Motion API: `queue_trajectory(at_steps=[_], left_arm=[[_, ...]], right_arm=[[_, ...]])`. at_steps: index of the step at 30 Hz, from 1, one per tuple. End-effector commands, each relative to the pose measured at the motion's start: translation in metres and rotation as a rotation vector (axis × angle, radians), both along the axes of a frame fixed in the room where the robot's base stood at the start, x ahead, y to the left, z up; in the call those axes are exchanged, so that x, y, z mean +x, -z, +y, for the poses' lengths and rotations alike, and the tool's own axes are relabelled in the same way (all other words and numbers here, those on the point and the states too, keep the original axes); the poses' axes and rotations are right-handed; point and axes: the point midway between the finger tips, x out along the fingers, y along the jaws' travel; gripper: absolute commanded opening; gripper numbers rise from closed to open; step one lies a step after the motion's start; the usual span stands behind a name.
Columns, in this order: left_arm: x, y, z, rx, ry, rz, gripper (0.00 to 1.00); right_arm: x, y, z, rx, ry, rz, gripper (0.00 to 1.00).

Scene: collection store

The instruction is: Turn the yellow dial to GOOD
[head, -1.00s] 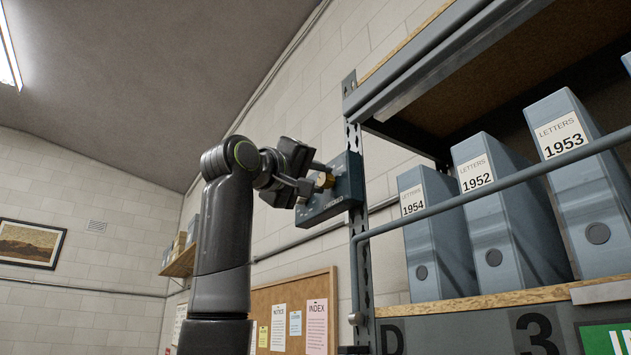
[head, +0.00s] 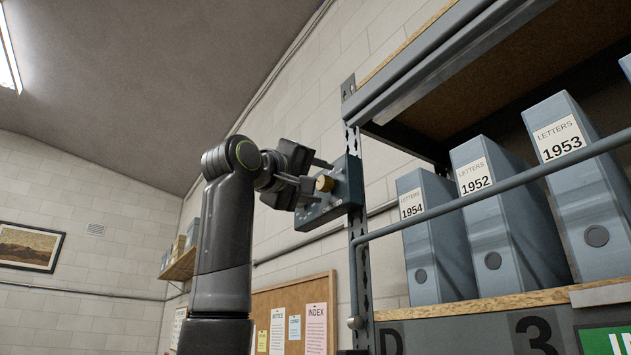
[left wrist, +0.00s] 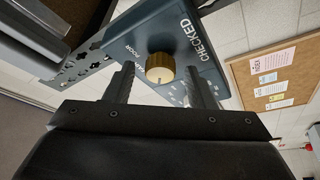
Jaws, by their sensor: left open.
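The yellow dial (head: 324,183) sits on the face of a dark blue box (head: 340,205) fixed to the shelf upright. In the left wrist view the dial (left wrist: 160,68) shows whole, with a dark line on its face toward the gripper. The box reads CHECKED, with POOR in small letters beside the dial; GOOD is not legible. My left gripper (head: 323,174) is open in front of the box. Its two fingers (left wrist: 160,80) stand on either side of the dial, with a visible gap on each side. My right gripper is not in view.
A grey rail (head: 480,190) runs across the shelf front, right of the box. Blue letter files (head: 490,230) stand on the shelf behind it. A cork notice board (head: 290,300) hangs on the wall below. The space left of my arm is clear.

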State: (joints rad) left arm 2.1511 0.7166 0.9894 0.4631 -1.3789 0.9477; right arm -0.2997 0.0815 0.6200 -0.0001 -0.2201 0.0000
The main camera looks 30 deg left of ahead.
Motion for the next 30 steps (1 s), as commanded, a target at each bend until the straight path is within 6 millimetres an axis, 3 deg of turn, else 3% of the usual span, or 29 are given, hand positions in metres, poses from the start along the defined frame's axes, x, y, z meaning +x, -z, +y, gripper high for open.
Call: queue_trajectory(at_steps=[6,11,24,30], left_arm=[[-0.003,0.002,0.001,0.0,0.0,0.0,0.5],[-0.021,0.009,0.002,0.0,0.0,-0.003,0.5],[-0.115,0.034,0.009,0.0,0.0,-0.005,0.5],[-0.15,0.04,0.012,0.001,0.0,-0.001,0.5]], right_arm=[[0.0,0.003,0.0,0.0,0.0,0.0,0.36],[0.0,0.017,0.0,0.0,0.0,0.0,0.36],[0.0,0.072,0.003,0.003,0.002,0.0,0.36],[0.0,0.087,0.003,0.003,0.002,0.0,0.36]])
